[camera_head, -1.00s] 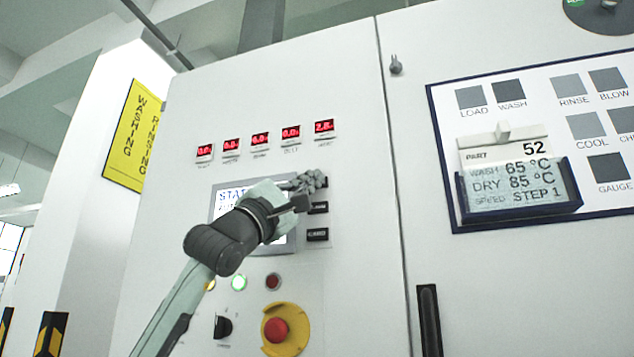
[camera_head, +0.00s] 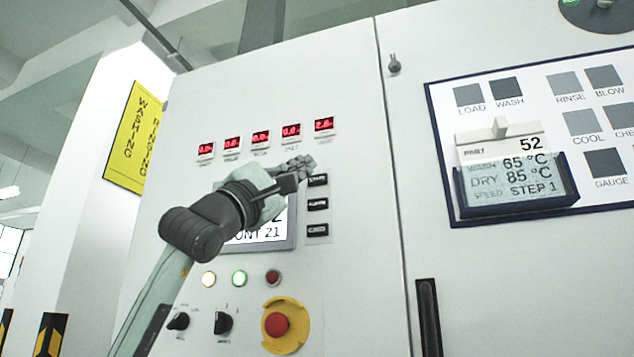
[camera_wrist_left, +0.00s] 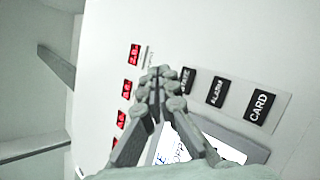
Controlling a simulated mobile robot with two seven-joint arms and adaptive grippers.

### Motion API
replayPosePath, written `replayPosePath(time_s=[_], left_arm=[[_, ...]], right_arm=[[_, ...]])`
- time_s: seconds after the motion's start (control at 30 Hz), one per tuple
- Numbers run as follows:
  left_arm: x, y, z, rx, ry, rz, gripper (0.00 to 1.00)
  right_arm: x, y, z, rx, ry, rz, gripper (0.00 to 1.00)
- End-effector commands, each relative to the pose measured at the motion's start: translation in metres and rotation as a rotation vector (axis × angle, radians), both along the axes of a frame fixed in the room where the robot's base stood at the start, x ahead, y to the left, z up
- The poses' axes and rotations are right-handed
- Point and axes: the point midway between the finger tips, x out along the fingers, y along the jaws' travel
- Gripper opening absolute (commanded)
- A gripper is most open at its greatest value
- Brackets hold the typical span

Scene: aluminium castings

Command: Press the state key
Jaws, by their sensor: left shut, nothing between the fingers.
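The state key (camera_head: 317,180) is the top one of three black keys in a column on the white cabinet, right of the display (camera_head: 268,235). In the left wrist view, the state key (camera_wrist_left: 187,80) lies just right of my fingertips, its label partly readable. My left gripper (camera_head: 303,163) is shut and empty, its tips above and slightly left of the key. In the left wrist view the closed fingers (camera_wrist_left: 160,73) look apart from the key, though the exact gap is unclear. My arm hides much of the display. My right gripper is not in view.
Below the state key are the alarm key (camera_wrist_left: 217,91) and the card key (camera_wrist_left: 260,106). Red digital readouts (camera_head: 260,138) run above. Lamps, knobs and a red emergency button (camera_head: 276,325) sit below. A part card (camera_head: 503,150) stands in a holder at right.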

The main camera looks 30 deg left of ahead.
Motion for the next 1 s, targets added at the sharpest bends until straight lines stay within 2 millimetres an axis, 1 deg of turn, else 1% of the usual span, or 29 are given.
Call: replayPosePath(time_s=[0.03,0.1,0.23,1.0], left_arm=[[-0.006,-0.001,0.0,0.001,-0.002,0.0,0.0],[-0.012,-0.002,0.0,0.0,-0.002,0.0,0.0],[-0.019,-0.004,0.0,0.0,-0.001,0.001,0.0],[-0.019,-0.004,0.0,-0.001,0.0,0.001,0.0]], right_arm=[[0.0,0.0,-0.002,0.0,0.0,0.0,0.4],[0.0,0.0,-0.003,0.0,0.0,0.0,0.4],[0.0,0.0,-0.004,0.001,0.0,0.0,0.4],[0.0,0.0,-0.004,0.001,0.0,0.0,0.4]])
